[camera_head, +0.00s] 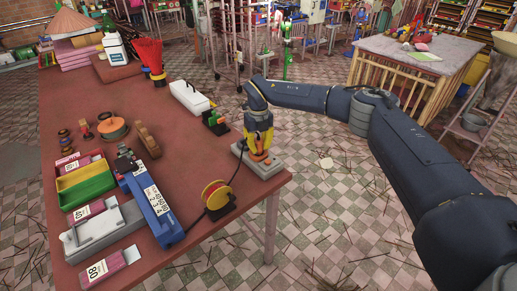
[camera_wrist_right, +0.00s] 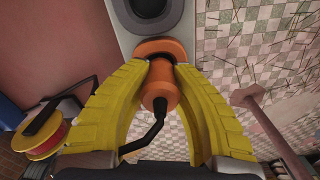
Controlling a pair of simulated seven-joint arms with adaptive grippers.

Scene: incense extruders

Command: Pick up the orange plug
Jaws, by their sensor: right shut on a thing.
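The orange plug (camera_head: 259,156) is at the grey socket block (camera_head: 266,171) near the table's right front corner. In the right wrist view the orange plug (camera_wrist_right: 160,92) has a black cord leaving its near end, and its far end meets an orange ring on the grey block (camera_wrist_right: 128,42). My right gripper (camera_head: 258,146), with yellow fingers, is shut on the plug from above; in the wrist view its fingers (camera_wrist_right: 160,75) curve along both sides of it. I cannot tell whether the plug is still seated in the block. My left gripper is not in view.
A red and yellow cable reel (camera_head: 214,194) stands at the table's front edge, with a black cord running toward the plug. The table edge is close to the block.

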